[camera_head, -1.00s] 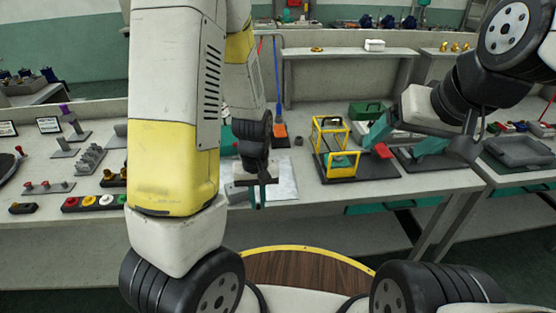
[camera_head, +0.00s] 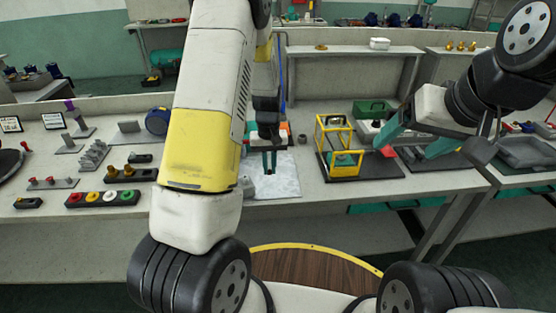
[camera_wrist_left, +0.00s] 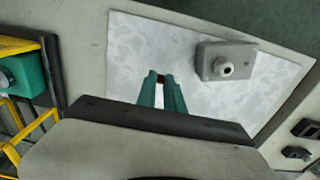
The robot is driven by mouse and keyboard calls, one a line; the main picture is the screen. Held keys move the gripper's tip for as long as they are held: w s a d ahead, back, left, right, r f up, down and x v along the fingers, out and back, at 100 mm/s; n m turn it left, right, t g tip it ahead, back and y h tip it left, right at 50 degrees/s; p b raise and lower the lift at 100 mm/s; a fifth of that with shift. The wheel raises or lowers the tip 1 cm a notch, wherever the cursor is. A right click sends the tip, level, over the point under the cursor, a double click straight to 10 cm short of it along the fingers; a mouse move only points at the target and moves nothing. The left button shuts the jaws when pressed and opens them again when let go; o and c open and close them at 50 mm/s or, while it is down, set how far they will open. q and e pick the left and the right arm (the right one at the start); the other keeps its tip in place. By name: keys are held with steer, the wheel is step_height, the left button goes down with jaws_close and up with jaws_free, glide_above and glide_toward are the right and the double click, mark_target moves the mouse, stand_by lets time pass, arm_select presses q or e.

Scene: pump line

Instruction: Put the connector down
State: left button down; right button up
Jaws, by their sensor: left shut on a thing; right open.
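My left gripper (camera_head: 269,172) points down over the pale mottled mat (camera_head: 286,183), its teal fingers shut. In the left wrist view, a small dark piece (camera_wrist_left: 160,78), apparently the connector, shows between the fingertips. It is mostly hidden by the fingers, and whether it touches the mat cannot be told. A grey block with a round stud (camera_wrist_left: 226,62) sits on the mat beside the gripper; it also shows in the head view (camera_head: 247,186). My right gripper (camera_head: 407,150) is open, its teal fingers wide apart above the dark tray area at the right.
A yellow frame (camera_head: 335,140) on a dark base stands right of the mat. A green box (camera_head: 371,109) is behind it. At the left are a strip of coloured buttons (camera_head: 103,198) and metal fixtures (camera_head: 92,156). Bare mat lies around the left gripper.

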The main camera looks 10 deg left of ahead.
mark_target(269, 170)
arm_select(q)
steer(key=shift+s+f, duration=0.1)
steer(key=shift+f, duration=1.65)
steer(key=c, duration=1.5)
jaws_free()
steer(key=shift+f, duration=0.15)
steer(key=shift+o, duration=0.2)
